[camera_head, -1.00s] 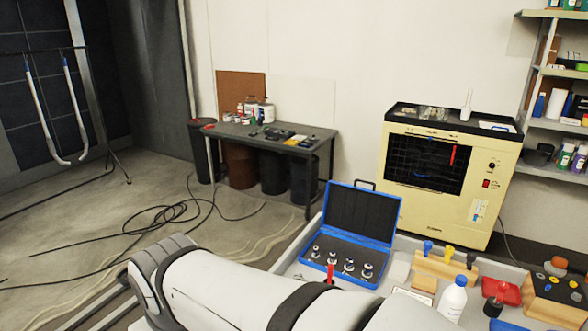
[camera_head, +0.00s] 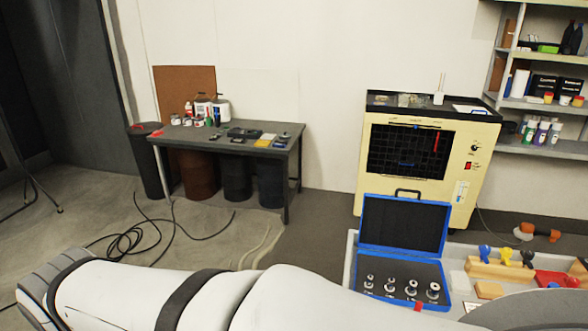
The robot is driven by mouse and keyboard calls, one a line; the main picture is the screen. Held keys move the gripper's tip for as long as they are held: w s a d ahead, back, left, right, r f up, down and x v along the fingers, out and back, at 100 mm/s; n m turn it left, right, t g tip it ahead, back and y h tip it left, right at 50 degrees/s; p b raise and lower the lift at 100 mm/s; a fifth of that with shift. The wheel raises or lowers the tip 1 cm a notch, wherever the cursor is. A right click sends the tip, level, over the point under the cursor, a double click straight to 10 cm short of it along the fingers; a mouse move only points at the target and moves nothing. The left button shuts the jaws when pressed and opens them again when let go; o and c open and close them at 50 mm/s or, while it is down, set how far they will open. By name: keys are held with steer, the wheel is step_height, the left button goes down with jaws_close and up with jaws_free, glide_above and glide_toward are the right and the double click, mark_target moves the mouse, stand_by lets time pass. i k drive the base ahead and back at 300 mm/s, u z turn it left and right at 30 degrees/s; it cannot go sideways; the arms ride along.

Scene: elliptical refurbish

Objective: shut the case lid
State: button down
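The blue case stands open on a light grey work surface (camera_head: 350,262) at the lower right. Its lid (camera_head: 402,226) is raised and nearly upright, with dark foam inside and a black handle behind its top edge. The case base (camera_head: 440,304) holds several shiny metal pieces in dark foam. A small red item (camera_head: 417,305) shows at the base's front edge. My white arm crosses the bottom of the view in front of the case. My gripper is not in view, so its state is hidden.
Behind the case stands a cream cabinet (camera_head: 478,150) with a dark grid window. A wooden block with coloured knobs (camera_head: 487,268) lies right of the case. A dark table (camera_head: 240,142) stands at the back left, with a loose cable (camera_head: 125,243) on the floor before it.

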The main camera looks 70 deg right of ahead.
mark_target(402, 225)
steer(key=u, duration=0.05)
steer(key=i, duration=1.35)
steer(key=z, duration=3)
steer(key=i, duration=1.4)
steer(key=z, duration=1.45)
